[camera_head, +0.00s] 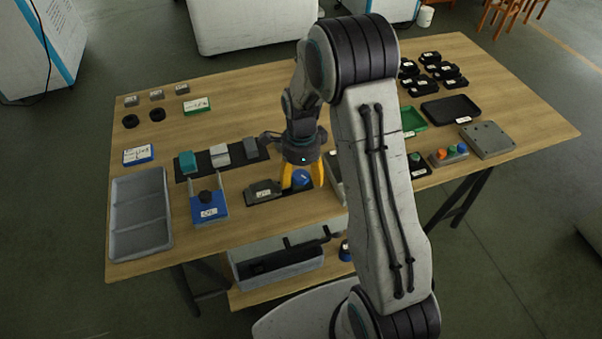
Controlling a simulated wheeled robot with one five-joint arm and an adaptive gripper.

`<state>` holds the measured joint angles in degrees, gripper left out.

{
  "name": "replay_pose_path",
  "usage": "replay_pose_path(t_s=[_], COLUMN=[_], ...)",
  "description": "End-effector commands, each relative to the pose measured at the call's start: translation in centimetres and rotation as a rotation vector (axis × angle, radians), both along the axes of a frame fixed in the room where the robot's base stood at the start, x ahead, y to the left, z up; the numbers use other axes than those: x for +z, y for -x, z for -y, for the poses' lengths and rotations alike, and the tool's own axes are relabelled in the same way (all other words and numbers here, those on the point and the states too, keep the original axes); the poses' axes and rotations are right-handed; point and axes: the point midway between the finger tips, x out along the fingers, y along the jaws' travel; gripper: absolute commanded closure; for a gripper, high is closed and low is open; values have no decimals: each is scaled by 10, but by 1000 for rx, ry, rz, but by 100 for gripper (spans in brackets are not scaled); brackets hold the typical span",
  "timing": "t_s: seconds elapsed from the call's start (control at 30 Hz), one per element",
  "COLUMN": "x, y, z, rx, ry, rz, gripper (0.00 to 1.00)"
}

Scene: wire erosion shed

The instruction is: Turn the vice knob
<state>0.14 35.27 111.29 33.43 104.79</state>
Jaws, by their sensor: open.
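A round blue knob (301,177) sits on a dark base beside a small dark grey block with a white label (263,192), near the middle front of the wooden table. I take it for the vice knob. My gripper (303,180) points down over it. Its yellow fingers are apart, one on each side of the blue knob. I cannot tell whether either finger touches the knob. My arm stands in front of the table's right-centre and hides part of the area just right of the gripper.
A blue stand with a black knob (208,206) and a grey divided tray (141,212) stand to the left. A dark strip with blocks (234,158) lies behind. Black parts (442,75), a black tray (450,109) and a button box (449,155) are at right.

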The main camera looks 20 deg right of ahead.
Motion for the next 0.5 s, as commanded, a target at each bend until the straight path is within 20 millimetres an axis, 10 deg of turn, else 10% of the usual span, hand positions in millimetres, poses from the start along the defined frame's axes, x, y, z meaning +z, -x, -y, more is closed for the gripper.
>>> replay_pose_path(t_s=[0.2, 0.5], x=[0, 0], y=[0, 0], z=[0, 0], rx=[0, 0], ry=[0, 0], rz=[0, 0], gripper=[31, 58])
